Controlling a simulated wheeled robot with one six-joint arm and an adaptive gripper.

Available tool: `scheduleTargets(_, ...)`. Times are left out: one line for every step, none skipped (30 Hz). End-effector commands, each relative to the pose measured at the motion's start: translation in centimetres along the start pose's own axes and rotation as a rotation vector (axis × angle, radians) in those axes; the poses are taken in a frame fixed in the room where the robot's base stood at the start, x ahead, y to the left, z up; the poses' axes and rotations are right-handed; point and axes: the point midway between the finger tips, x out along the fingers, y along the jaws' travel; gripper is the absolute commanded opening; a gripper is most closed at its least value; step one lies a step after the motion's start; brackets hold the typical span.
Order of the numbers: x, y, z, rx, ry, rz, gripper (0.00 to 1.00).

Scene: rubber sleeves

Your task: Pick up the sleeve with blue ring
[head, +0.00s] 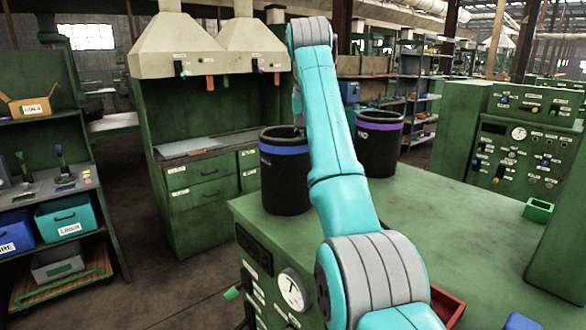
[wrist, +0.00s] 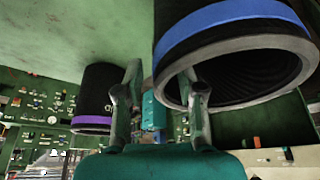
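The sleeve with the blue ring (head: 285,175) is a black cylinder standing upright on the green bench top, left of my arm. In the wrist view the blue-ring sleeve (wrist: 235,30) appears upside down at the upper right, its open end facing the camera. My gripper (wrist: 160,72) is open and empty, with its two fingers apart. The near-left rim of the sleeve shows between the fingers, and the right finger overlaps the opening. I cannot tell whether either finger touches it. In the head view my gripper is mostly hidden behind my arm.
A second black sleeve with a purple ring (head: 379,145) stands right of my arm; it shows at left in the wrist view (wrist: 97,95). A small green box (head: 538,209) and a red tray (head: 447,305) lie on the bench (head: 450,230). The bench's middle right is clear.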

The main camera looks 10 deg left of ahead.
Motion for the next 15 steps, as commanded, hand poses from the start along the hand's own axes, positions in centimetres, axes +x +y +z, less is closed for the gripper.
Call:
scheduleTargets(0.04, -0.06, 0.04, 0.0, 0.0, 0.0, 0.38)
scheduleTargets(0.05, -0.06, 0.04, 0.0, 0.0, 0.0, 0.38)
scheduleTargets(0.04, -0.05, 0.04, 0.0, 0.0, 0.0, 0.38)
scheduleTargets(0.04, -0.05, 0.04, 0.0, 0.0, 0.0, 0.38)
scheduleTargets(0.04, -0.05, 0.04, 0.0, 0.0, 0.0, 0.38)
scheduleTargets(0.04, -0.04, 0.03, 0.0, 0.0, 0.0, 0.38)
scheduleTargets(0.04, -0.04, 0.03, 0.0, 0.0, 0.0, 0.33)
scheduleTargets(0.04, -0.04, 0.03, 0.0, 0.0, 0.0, 0.26)
scheduleTargets(0.05, -0.04, 0.03, 0.0, 0.0, 0.0, 0.16)
scheduleTargets(0.04, -0.04, 0.03, 0.0, 0.0, 0.0, 0.08)
scheduleTargets(0.04, -0.04, 0.03, 0.0, 0.0, 0.0, 0.01)
scheduleTargets(0.04, -0.04, 0.03, 0.0, 0.0, 0.0, 0.0)
scheduleTargets(0.05, -0.04, 0.03, 0.0, 0.0, 0.0, 0.0)
scheduleTargets(0.05, -0.04, 0.03, 0.0, 0.0, 0.0, 0.0)
scheduleTargets(0.05, -0.03, 0.03, 0.0, 0.0, 0.0, 0.0)
